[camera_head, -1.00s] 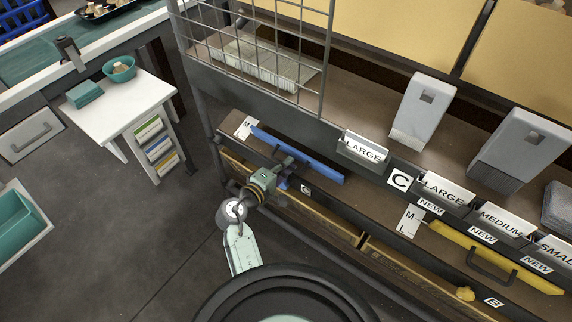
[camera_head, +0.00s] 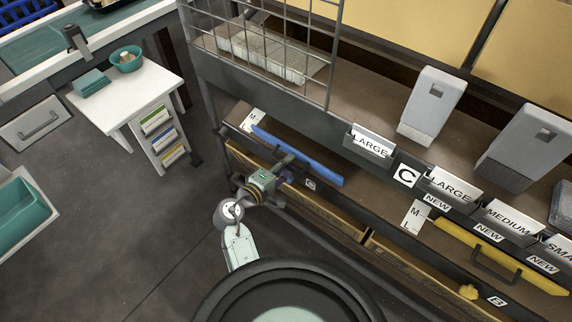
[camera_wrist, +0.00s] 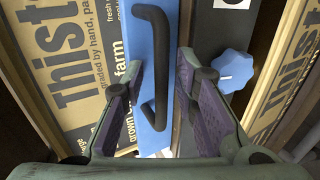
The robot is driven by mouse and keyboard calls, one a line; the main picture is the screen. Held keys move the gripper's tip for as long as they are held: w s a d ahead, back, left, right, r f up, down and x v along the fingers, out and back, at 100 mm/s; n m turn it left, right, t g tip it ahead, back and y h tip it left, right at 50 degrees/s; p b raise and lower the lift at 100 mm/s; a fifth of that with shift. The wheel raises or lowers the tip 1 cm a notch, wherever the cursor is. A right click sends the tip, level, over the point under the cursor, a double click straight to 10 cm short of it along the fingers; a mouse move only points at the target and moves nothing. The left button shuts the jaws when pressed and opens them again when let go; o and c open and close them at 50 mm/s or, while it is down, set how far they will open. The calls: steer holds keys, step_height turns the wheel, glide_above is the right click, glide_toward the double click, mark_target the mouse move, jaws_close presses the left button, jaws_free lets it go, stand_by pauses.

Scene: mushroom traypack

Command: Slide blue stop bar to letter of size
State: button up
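The blue stop bar (camera_head: 315,168) lies aslant along the front of the lower shelf (camera_head: 375,195). Its left end is beside a white size label with an M (camera_head: 253,121), partly covered. In the wrist view, the bar (camera_wrist: 150,137) runs upright in the picture and carries a black handle (camera_wrist: 160,60). My gripper (camera_head: 284,172) is at the bar's front side. In the wrist view its fingers (camera_wrist: 160,75) are apart, one on each side of the handle, with visible gaps. Whether either finger touches the handle cannot be told.
A yellow bar (camera_head: 500,258) with its own handle lies to the right, near another M and L label (camera_head: 415,217). A blue knob (camera_wrist: 232,68) is right of my fingers. Open floor lies left.

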steer(key=v, duration=0.7)
steer(key=shift+s, duration=0.2)
steer(key=shift+a, duration=0.15)
stand_by(0.4)
